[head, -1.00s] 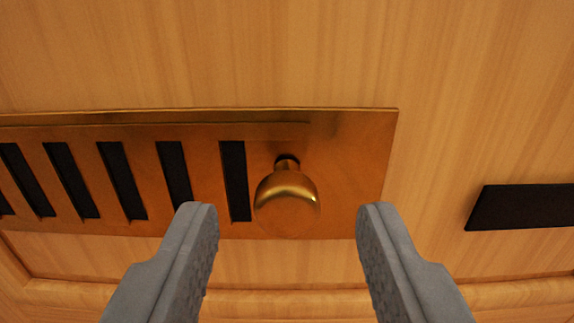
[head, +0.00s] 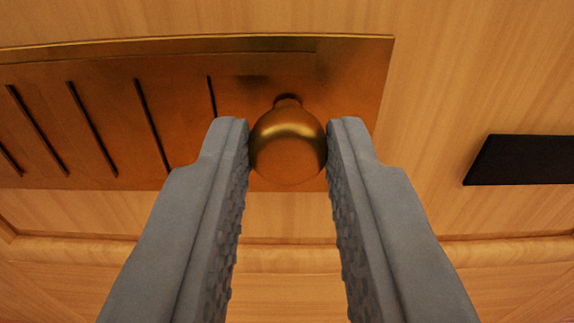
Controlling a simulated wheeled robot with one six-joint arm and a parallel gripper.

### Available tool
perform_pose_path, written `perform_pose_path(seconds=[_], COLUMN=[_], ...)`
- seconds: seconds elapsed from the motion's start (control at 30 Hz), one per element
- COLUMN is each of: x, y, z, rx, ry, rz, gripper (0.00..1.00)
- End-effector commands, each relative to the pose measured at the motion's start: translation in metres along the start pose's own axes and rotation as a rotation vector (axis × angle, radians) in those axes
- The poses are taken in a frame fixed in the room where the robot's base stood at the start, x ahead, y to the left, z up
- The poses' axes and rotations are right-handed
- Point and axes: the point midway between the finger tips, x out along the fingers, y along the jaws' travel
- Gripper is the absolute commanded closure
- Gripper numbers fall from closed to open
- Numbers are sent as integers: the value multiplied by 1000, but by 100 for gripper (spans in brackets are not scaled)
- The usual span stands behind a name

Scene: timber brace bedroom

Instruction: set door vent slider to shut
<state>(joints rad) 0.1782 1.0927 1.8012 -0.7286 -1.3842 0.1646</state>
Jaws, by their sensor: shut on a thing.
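The door vent (head: 345,75) is a brass plate on a wooden door, in the upper left and middle of the head view. Its slots (head: 150,125) show only as thin dark slits, nearly covered by the slider plate. The round brass knob (head: 287,145) of the slider stands out near the plate's right end. My gripper (head: 287,140) is shut on the knob, with one grey finger touching each side. The fingers hide parts of the plate beside and below the knob.
A dark rectangular piece (head: 525,160) sits on the door to the right, apart from my fingers. A raised wooden moulding (head: 500,250) runs across the door below the vent. The door face around the plate is otherwise bare.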

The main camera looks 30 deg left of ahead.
Motion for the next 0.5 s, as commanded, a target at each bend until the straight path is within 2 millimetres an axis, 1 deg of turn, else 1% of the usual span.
perform_pose_path(seconds=[0.03, 0.07, 0.27, 0.3, 0.37, 0.4, 0.5], x=[0, 0, 0, 0, 0, 0, 0], y=[7, 9, 10, 10, 10, 10, 9], z=[0, 0, 0, 0, 0, 0, 0], rx=[-1, -1, -1, -1, -1, -1, -1], ry=[1, 1, 0, 0, 0, 0, 0], rz=[2, 3, 3, 3, 3, 3, 3], gripper=[100, 100, 100, 76, 64, 56, 56])
